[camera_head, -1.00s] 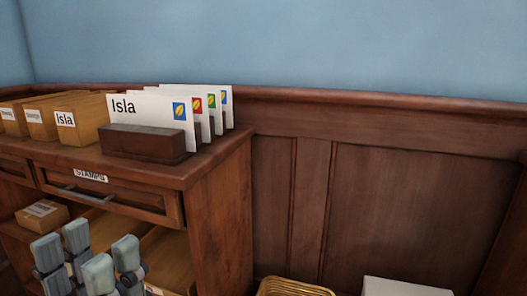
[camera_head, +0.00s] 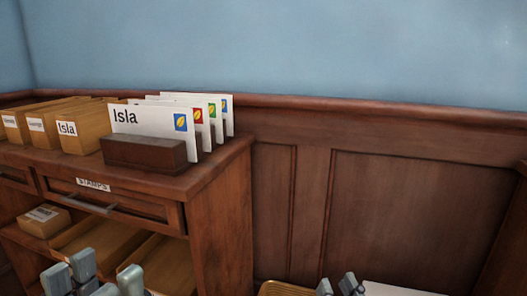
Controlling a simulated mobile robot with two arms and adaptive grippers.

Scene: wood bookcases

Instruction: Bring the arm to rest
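My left gripper (camera_head: 94,280) is at the bottom left, in front of the cabinet's lower shelf. Its fingers stand apart with nothing seen between them, so it is open. My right gripper (camera_head: 338,286) shows only as fingertips at the bottom edge, in front of a white surface. The rest of it is cut off, so I cannot tell whether it is open. Neither gripper is seen touching an object.
The wooden cabinet (camera_head: 222,225) has a drawer labelled STAMPS (camera_head: 93,185). On top, a dark wooden holder (camera_head: 145,155) bears several envelopes, the front one reading Isla (camera_head: 150,121). Labelled boxes (camera_head: 88,135) stand left. A wicker basket (camera_head: 285,288) and white object (camera_head: 400,290) are low right.

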